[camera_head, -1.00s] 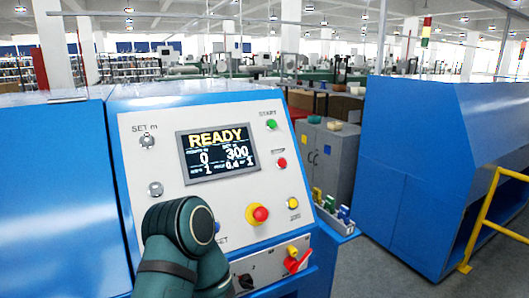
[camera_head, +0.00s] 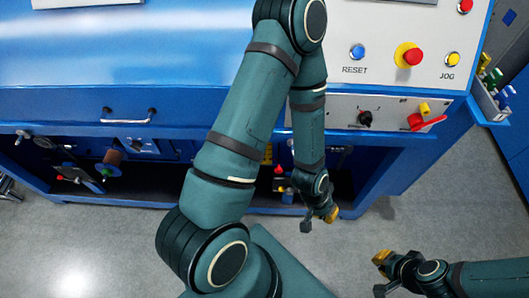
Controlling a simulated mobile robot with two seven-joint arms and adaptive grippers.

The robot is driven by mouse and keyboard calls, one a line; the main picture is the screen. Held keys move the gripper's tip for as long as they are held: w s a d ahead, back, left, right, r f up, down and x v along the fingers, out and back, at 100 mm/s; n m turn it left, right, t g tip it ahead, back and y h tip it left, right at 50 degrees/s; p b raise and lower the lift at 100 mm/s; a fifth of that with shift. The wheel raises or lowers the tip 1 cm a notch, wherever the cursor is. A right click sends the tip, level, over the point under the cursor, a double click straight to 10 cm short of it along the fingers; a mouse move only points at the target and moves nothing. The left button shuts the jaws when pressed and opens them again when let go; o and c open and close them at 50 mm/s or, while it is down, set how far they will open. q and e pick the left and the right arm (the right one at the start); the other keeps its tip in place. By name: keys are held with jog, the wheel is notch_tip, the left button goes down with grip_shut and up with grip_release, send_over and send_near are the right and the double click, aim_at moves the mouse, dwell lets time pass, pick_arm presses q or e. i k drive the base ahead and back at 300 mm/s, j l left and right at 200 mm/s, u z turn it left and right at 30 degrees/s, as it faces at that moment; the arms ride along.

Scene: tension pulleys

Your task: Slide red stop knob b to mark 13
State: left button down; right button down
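A small red knob-like part (camera_head: 279,170) shows in the dark bay under the blue machine, beside a yellow strip (camera_head: 267,154). I cannot tell whether it is stop knob b, and no mark numbers are legible. My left arm covers much of the bay around it. My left gripper (camera_head: 320,217) hangs low in front of the bay, below and right of that red part, with a yellow tip. My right gripper (camera_head: 380,272) is over the grey floor at the lower right, apart from the machine.
The control panel has a blue RESET button (camera_head: 357,52), a red stop button (camera_head: 408,56) and a red lever (camera_head: 427,123). A handle (camera_head: 128,116) sits on the blue front. Pulleys and rods (camera_head: 107,163) fill the left bay. The floor (camera_head: 90,250) in front is clear.

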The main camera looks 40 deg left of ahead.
aim_at(279, 170)
jog(key=j+u, duration=0.3)
jog(key=u, duration=0.15)
jog(key=j+u, duration=0.3)
jog(key=u, duration=0.15)
jog(key=i+l, duration=0.05)
